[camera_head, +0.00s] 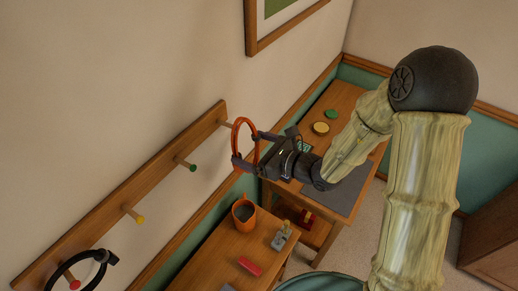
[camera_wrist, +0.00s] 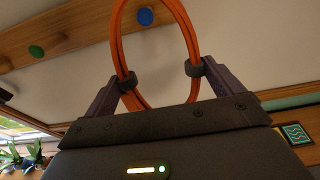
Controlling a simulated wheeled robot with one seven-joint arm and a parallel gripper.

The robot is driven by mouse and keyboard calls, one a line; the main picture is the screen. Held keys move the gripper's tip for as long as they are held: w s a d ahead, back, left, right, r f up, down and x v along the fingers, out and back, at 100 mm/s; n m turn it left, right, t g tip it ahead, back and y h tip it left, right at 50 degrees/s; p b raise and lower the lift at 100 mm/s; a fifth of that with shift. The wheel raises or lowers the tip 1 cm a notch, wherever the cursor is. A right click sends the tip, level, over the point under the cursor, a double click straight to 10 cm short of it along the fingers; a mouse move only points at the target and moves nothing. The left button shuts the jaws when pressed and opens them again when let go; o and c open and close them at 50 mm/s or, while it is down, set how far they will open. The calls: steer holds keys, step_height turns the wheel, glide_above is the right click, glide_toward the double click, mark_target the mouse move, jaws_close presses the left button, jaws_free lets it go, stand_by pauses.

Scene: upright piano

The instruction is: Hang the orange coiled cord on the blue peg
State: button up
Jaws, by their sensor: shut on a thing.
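The orange coiled cord (camera_head: 236,131) is a ring of several loops, held up in front of the wall rail. My gripper (camera_head: 245,148) is shut on it, with one finger at each side of the ring's lower part. The wrist view shows the same hold on the cord (camera_wrist: 122,45) between the fingertips (camera_wrist: 155,76). The blue peg (camera_wrist: 145,17) shows through the ring's opening in the wrist view, near its upper part. In the head view the blue peg's tip is hidden behind the cord. The cord appears apart from the peg.
The wooden rail (camera_head: 155,185) also carries a green peg (camera_head: 192,167), a yellow peg (camera_head: 138,218) and a red peg (camera_head: 74,284) with a black band-like thing (camera_head: 102,257) on it. Below stand an orange mug (camera_head: 244,214) and a red block (camera_head: 250,266) on a wooden top.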

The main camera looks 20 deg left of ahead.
steer(key=shift+a, duration=0.7)
steer(key=shift+b+x, duration=0.4)
steer(key=shift+x, duration=1.6)
steer(key=shift+f, duration=0.15)
steer(key=o, duration=0.8)
steer(key=shift+d, duration=0.1)
